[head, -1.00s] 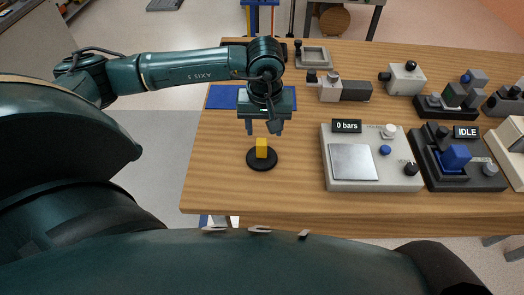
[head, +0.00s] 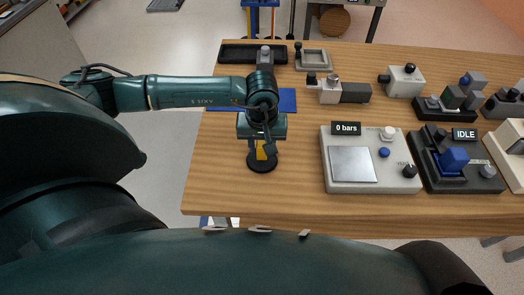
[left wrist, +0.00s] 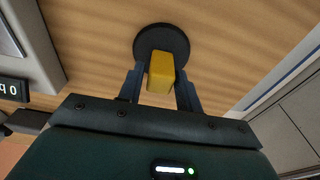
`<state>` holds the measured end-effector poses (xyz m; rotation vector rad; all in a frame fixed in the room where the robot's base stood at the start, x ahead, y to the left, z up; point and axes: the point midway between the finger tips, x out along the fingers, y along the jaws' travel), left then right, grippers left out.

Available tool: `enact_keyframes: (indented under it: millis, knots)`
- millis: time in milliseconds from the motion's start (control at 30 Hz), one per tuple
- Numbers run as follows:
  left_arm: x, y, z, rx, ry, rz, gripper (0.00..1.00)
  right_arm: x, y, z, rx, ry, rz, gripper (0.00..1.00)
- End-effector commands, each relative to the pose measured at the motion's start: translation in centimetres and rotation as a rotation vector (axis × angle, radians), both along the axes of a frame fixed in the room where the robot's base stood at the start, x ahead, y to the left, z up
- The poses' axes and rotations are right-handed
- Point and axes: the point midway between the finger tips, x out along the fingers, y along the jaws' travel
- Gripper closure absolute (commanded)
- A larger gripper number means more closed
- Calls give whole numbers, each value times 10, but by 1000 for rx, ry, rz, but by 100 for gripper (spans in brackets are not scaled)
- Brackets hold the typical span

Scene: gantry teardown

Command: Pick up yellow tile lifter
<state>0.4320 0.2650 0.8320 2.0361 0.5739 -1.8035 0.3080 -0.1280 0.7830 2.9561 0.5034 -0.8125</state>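The yellow tile lifter has a round black base (head: 262,167) and an upright yellow grip (head: 261,153). It stands on the wooden table near the front left. My left gripper (head: 262,150) is above it, pointing down, with a finger on either side of the yellow grip. In the left wrist view, the yellow grip (left wrist: 160,72) lies between the two open fingers (left wrist: 160,88), and the black base (left wrist: 162,38) is beyond them. The gripper body hides part of the lifter in the head view. My right gripper is not in view.
A grey device with a square plate and a "0 bars" display (head: 352,164) stands to the right. A dark device marked "IDLE" (head: 470,180) is beyond it. A blue mat (head: 288,98) and a black tray (head: 228,54) lie behind the gripper. Table around the lifter is clear.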

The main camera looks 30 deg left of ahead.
Motion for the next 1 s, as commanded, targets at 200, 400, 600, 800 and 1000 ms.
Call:
enact_keyframes:
  millis: [200, 400, 600, 800, 1000]
  knots:
    - [0, 0, 0, 0, 0, 0, 83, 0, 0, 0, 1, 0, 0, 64]
    - [0, 0, 0, 0, 0, 1, 100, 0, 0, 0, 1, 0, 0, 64]
    - [0, 0, 1, 0, -1, 1, 100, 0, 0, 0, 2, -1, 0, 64]
    - [0, 0, 1, 0, -1, 1, 100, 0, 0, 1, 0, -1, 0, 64]
    - [2, 1, 20, 0, -6, 1, 100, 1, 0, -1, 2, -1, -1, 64]
